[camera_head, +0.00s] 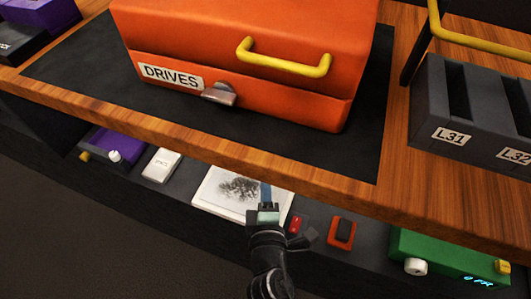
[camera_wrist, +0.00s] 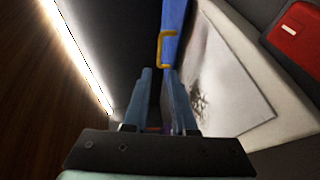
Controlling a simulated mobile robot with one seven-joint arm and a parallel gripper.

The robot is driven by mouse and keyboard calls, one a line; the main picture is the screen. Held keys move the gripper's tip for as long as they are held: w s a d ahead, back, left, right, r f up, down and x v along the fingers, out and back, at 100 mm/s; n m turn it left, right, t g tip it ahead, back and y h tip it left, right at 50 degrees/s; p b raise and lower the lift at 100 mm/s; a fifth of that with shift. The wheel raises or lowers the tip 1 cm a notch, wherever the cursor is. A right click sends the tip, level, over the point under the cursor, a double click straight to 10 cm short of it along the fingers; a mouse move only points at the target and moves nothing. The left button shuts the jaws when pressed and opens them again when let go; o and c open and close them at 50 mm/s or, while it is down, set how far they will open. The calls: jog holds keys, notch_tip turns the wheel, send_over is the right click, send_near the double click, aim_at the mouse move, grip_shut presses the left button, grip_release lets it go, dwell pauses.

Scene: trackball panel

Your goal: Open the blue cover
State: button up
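The blue cover (camera_wrist: 174,18) shows in the wrist view as a narrow blue strip at the top middle, with a small yellow handle (camera_wrist: 161,50) on it. My gripper (camera_wrist: 158,72) is open. Its two blue-grey fingers have a narrow gap between them, and nothing shows held there. The handle's near end appears close to the fingertips; I cannot tell whether they touch. In the head view my gripper (camera_head: 266,187) is over the right part of the white panel with the dark tree-like picture. The handle cannot be made out there, and the cover cannot be told apart from my fingers.
A wooden shelf edge (camera_head: 230,163) runs just above my gripper, with an orange DRIVES box (camera_head: 240,75) on it. The white picture panel (camera_head: 215,200) lies beside my fingers. A red switch (camera_head: 295,223), an orange-framed rocker (camera_head: 342,233) and a green unit (camera_head: 440,262) are to the right.

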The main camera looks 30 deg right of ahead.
jog(key=shift+v, duration=1.55)
